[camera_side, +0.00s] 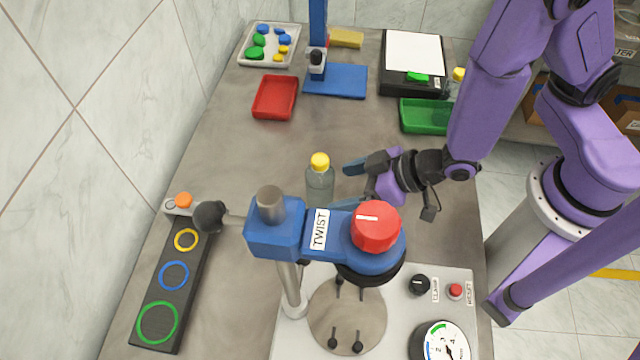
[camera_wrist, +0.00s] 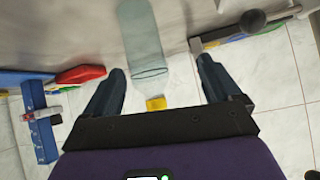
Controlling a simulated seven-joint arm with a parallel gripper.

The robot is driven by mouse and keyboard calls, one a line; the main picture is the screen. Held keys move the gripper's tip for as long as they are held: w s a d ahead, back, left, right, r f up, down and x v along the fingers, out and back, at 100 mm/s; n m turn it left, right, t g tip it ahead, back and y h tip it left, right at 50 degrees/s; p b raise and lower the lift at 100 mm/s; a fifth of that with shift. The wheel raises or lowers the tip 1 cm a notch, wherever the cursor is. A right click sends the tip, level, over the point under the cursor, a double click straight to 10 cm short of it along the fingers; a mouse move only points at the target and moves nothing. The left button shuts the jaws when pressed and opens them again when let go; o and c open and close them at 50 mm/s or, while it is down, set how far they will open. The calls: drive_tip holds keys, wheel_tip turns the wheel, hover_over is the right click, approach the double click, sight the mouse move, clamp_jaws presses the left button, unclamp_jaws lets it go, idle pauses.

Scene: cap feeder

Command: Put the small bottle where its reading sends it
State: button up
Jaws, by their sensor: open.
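The small bottle (camera_side: 320,186) is clear and stands upright on the grey table with a yellow cap (camera_side: 320,162) on it. My gripper (camera_side: 342,187) is open beside the bottle, at its right in the side view, with its fingers pointing toward it. In the wrist view the bottle (camera_wrist: 142,42) shows between and ahead of the two spread fingers, its yellow cap (camera_wrist: 156,103) lower in the picture. I cannot tell whether a finger touches it. A round dial (camera_side: 440,345) is partly cut off at the bottom edge; its reading is unclear.
The blue TWIST machine (camera_side: 276,237) with a red knob stands close in front of the bottle. A red tray (camera_side: 275,97) and a green tray (camera_side: 424,118) lie farther back. A black ring board (camera_side: 168,300) is at left. The table between the red tray and bottle is clear.

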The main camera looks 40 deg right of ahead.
sight(312, 179)
drive_tip(key=shift+w+d+f+t, duration=0.25)
drive_tip(key=shift+w+f+t, duration=0.15)
drive_tip(key=shift+w+t, duration=0.4)
drive_tip(key=shift+w+d+t+y, duration=0.1)
drive_tip(key=shift+w+t+y, duration=0.2)
drive_tip(key=shift+t, duration=0.3)
drive_tip(key=shift+x, duration=3.6)
drive_tip(key=c, duration=1.3)
drive_tip(key=shift+c, duration=0.5)
drive_tip(key=shift+r, duration=0.1)
